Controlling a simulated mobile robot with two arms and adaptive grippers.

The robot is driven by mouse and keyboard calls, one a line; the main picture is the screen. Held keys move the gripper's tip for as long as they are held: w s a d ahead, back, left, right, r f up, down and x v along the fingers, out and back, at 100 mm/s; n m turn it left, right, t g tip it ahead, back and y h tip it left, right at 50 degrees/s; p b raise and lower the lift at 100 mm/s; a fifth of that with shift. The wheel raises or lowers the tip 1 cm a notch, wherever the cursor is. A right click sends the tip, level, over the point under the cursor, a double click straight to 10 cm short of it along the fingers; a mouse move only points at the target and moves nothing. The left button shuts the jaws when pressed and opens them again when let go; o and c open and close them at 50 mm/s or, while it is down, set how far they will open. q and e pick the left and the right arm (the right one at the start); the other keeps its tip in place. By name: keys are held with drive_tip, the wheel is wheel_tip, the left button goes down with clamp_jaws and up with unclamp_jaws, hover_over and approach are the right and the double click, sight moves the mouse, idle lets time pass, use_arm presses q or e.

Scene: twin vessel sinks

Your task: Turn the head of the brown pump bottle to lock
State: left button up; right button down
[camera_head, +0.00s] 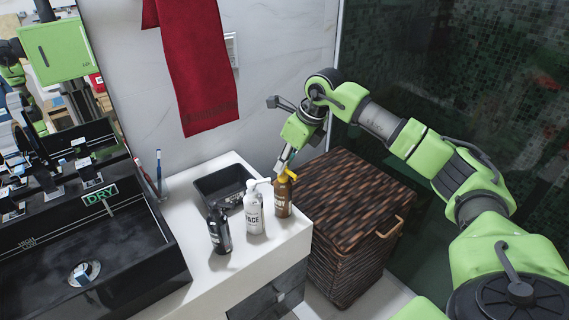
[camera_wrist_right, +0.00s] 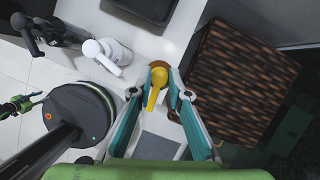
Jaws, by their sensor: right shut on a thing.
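The brown pump bottle (camera_head: 283,202) stands upright on the white counter, at its right front corner. Its yellow pump head (camera_head: 291,175) is on top; it also shows in the wrist view (camera_wrist_right: 156,84), with the nozzle pointing toward the bottom of that view. My right gripper (camera_head: 285,170) reaches down onto the bottle from above. In the wrist view, the fingers of my right gripper (camera_wrist_right: 160,94) lie on both sides of the yellow head and are shut on it. Their exact contact is partly hidden. My left gripper is not in view.
A white pump bottle (camera_head: 254,206) and a black one (camera_head: 219,229) stand left of the brown bottle. A black tray (camera_head: 222,185) lies behind them. A black sink (camera_head: 150,262) is at left. A woven basket (camera_head: 345,215) stands close right of the counter.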

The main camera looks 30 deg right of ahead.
drive_tip(key=n, duration=0.2)
drive_tip(key=n+g+y+p, duration=0.1)
drive_tip(key=n, duration=0.1)
drive_tip(key=shift+w+d+r+n+y, duration=0.1)
drive_tip(key=shift+w+n+y, duration=0.05)
drive_tip(key=shift+n+y, duration=0.15)
drive_tip(key=shift+w+n+g+y+p, duration=0.15)
drive_tip(key=shift+n+g, duration=0.25)
drive_tip(key=shift+n, duration=0.7)
drive_tip(key=shift+s+n+g+y+p, duration=0.15)
drive_tip(key=shift+n+g+y, duration=0.2)
drive_tip(key=shift+n, duration=0.75)
drive_tip(key=c, duration=1.9)
unclamp_jaws()
drive_tip(key=shift+d, duration=0.1)
drive_tip(key=v, duration=1.1)
drive_tip(key=shift+r, duration=0.4)
